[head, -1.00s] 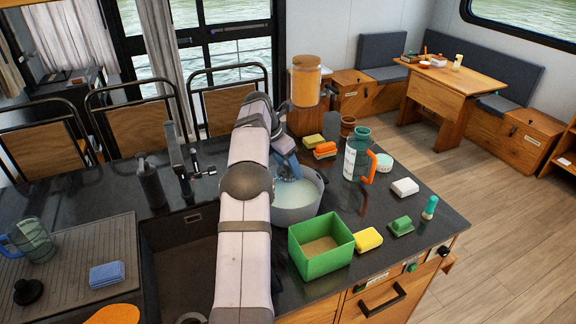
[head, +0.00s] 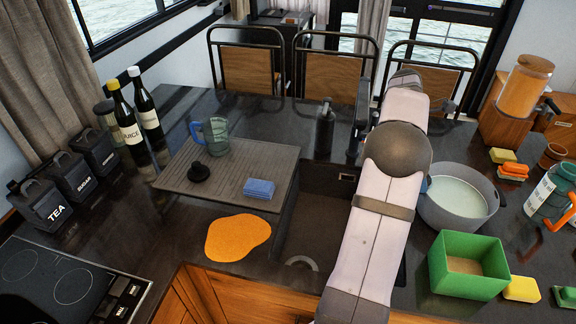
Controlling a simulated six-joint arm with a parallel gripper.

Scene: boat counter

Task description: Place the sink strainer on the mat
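A small black round piece with a knob (head: 198,171), which looks like the sink strainer, sits on the left part of a grey ribbed drying mat (head: 230,155). The mat lies on the dark counter left of the sink (head: 322,225). An orange, irregularly shaped flat piece (head: 238,237) lies on the counter in front of the ribbed mat; I cannot tell whether it is a mat or a cloth. My arm rises across the sink's right side, well to the right of the black piece. My gripper is hidden behind the arm, so its fingers do not show.
A teal glass mug (head: 211,136) and a blue sponge (head: 260,188) share the ribbed mat. Bottles (head: 147,113), black canisters (head: 72,180) and a hob (head: 60,275) stand left. A grey basin (head: 455,205) and a green box (head: 467,265) stand right of my arm.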

